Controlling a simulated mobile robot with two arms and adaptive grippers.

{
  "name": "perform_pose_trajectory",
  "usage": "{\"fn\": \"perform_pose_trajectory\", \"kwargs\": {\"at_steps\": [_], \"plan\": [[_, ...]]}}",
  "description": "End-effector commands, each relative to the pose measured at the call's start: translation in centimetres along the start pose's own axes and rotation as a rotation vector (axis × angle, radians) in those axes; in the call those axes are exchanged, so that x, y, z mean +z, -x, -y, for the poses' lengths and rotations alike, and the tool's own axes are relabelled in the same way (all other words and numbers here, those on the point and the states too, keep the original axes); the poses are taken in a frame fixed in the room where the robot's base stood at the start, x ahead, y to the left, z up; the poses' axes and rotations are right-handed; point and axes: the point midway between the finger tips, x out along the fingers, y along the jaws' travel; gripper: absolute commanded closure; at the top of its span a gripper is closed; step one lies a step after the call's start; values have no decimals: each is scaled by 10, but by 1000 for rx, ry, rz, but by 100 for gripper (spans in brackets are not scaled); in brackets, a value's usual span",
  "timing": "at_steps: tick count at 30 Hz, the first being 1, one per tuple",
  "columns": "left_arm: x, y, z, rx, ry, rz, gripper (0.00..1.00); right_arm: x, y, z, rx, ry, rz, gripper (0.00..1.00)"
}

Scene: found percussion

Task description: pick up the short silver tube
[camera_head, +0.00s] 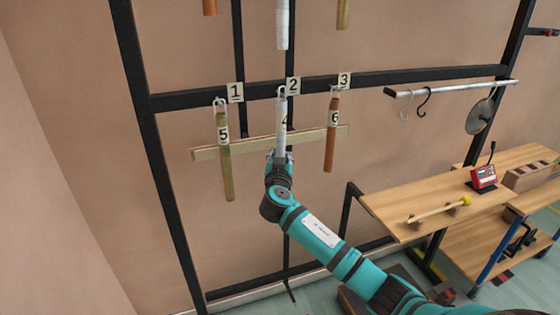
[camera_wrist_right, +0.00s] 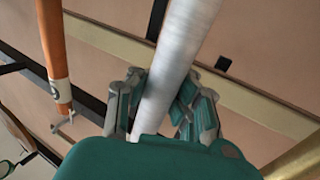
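The short silver tube (camera_head: 282,135) hangs upright from a hook below label 2 and bears the number 4. My right gripper (camera_head: 280,157) is at its lower end, with a finger on either side. In the right wrist view, the silver tube (camera_wrist_right: 178,60) runs up between the fingers of my right gripper (camera_wrist_right: 163,92), which look closed in against its sides. The tube's bottom is partly hidden by the gripper. My left gripper is not in view.
A brass tube (camera_head: 226,160) hangs left and a copper tube (camera_head: 331,140) close on the right. A wooden bar (camera_head: 205,153) crosses behind them. A black frame (camera_head: 180,102) carries the hooks. A wooden bench (camera_head: 395,212) with a mallet (camera_head: 440,210) and red device (camera_head: 483,178) stands right.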

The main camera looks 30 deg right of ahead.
Motion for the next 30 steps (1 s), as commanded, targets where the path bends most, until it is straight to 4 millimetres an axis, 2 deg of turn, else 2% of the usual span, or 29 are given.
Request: {"fn": "perform_pose_trajectory", "kwargs": {"at_steps": [1,8,15,18,24,30], "plan": [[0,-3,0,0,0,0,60,6,8,-3,-2,3,5,100],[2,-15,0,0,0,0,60,6,50,-20,-3,2,4,100],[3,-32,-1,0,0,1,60,7,110,-46,-1,1,6,100],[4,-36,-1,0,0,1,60,5,130,-54,-1,1,5,100],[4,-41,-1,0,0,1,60,3,154,-64,0,2,4,100],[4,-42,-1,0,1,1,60,2,161,-67,1,4,4,100]]}}
